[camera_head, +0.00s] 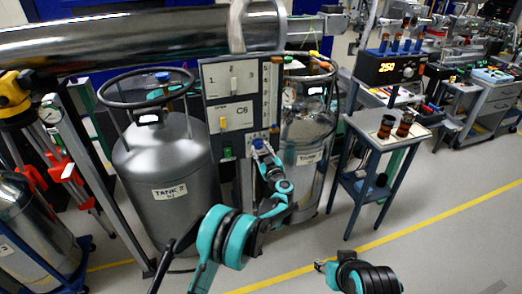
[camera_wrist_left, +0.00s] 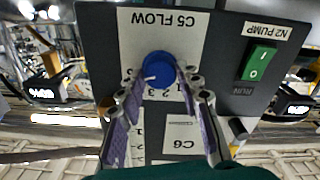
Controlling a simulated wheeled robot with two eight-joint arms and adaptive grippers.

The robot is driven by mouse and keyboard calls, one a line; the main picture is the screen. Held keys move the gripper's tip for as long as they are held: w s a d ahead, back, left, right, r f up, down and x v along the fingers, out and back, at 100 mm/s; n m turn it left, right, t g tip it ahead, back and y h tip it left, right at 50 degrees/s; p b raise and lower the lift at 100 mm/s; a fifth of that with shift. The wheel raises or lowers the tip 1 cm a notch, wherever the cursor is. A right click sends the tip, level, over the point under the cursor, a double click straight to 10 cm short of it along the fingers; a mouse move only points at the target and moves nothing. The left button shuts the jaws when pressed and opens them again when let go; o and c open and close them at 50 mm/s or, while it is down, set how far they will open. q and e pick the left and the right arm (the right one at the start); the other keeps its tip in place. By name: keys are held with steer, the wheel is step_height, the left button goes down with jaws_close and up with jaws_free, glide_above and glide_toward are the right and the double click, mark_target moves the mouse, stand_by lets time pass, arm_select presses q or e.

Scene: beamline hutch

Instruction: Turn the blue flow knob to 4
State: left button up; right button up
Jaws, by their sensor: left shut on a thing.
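The blue flow knob (camera_wrist_left: 158,69) sits on the panel under the label "C5 FLOW", which appears upside down in the left wrist view. A white mark shows on the knob near its lower left edge. Scale numbers 1, 2, 3 show beside it; the rest of the scale is hidden by the knob and fingers. My left gripper (camera_wrist_left: 160,84) is shut on the knob, with one finger at each side. In the head view my left gripper (camera_head: 262,148) reaches the lower right of the panel (camera_head: 217,87). My right gripper (camera_head: 320,266) is low, away from the panel; its finger state is unclear.
A green "N2 PUMP" switch (camera_wrist_left: 259,62) is close beside the knob. A grey tank (camera_head: 165,165) and a shinier tank (camera_head: 308,150) flank the panel. A small table (camera_head: 372,131) with brown-and-black items stands right. Floor at lower right is clear.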

arm_select(q)
steer(key=shift+n, duration=2.7)
steer(key=shift+b, duration=0.3)
steer(key=o, duration=1.2)
steer(key=shift+c, duration=0.2)
steer(key=v, duration=1.2)
